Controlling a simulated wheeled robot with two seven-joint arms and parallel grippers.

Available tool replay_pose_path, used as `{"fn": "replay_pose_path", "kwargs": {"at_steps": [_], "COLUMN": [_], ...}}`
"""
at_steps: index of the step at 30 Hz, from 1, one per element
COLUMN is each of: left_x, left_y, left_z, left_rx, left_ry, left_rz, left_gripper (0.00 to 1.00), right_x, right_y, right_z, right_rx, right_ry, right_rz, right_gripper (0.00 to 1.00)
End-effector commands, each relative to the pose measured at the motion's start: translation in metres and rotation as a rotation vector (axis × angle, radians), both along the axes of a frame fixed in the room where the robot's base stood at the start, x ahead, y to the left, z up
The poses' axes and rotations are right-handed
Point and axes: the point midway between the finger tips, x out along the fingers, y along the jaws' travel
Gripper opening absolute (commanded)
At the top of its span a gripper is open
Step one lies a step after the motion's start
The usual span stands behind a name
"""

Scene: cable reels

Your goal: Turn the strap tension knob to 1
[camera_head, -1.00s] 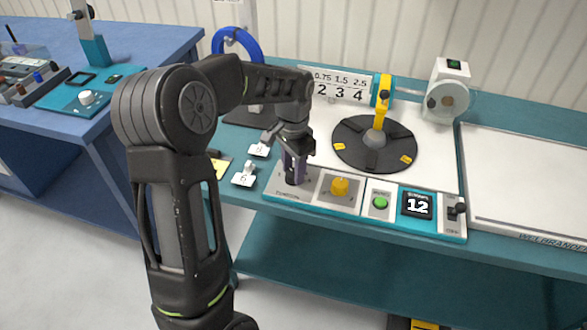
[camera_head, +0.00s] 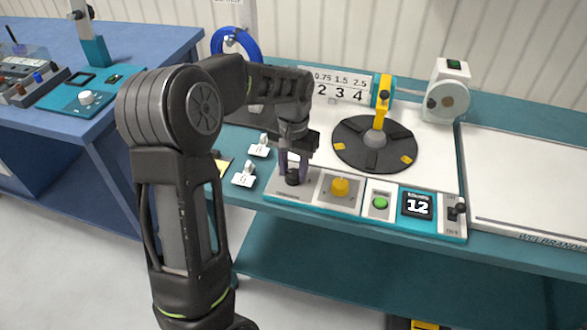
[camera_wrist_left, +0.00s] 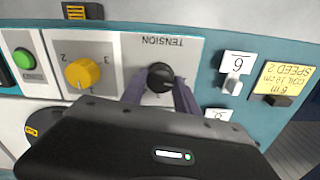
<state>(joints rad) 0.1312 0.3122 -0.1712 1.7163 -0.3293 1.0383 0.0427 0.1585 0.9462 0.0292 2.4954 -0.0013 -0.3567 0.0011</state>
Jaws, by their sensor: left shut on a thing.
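The strap tension knob (camera_head: 292,178) is small and black, on a grey panel at the front left of the teal bench. In the left wrist view the black knob (camera_wrist_left: 160,77) sits below the upside-down word TENSION. My left gripper (camera_head: 295,168) points down from above, and its two fingers stand on either side of the knob. In the left wrist view the left gripper (camera_wrist_left: 158,92) is shut on the knob. The fingers hide its sides, and I cannot read its setting. My right gripper is not in view.
Right of the knob are a yellow knob (camera_head: 340,187), a green button (camera_head: 380,202) and a display (camera_head: 418,205) reading 12. White tags (camera_head: 244,175) stand just left of the panel. A black turntable (camera_head: 350,150) lies behind.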

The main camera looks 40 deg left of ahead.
Motion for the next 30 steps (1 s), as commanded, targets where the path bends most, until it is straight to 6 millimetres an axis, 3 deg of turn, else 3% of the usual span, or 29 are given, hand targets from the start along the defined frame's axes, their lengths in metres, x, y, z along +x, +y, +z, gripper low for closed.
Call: {"fn": "replay_pose_path", "kwargs": {"at_steps": [7, 8, 15, 24, 30], "left_x": [0.001, 0.001, 0.000, 0.000, 0.001], "left_y": [0.000, 0.000, 0.000, 0.000, 0.000], "left_z": [0.001, 0.001, 0.000, 0.002, 0.022], "left_rx": [0.001, 0.001, 0.000, 0.000, 0.001], "left_ry": [-0.003, -0.003, -0.001, -0.001, -0.004], "left_rz": [0.002, 0.002, 0.000, -0.001, -0.001], "left_gripper": [0.00, 0.39, 0.58, 0.58, 0.58], "right_x": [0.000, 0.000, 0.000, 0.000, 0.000], "right_y": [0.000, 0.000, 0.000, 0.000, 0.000], "right_z": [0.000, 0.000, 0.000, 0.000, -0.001], "right_rx": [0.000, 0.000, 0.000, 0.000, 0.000], "right_ry": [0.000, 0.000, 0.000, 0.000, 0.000], "right_rz": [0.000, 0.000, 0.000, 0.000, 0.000], "right_gripper": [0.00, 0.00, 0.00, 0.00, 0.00]}}
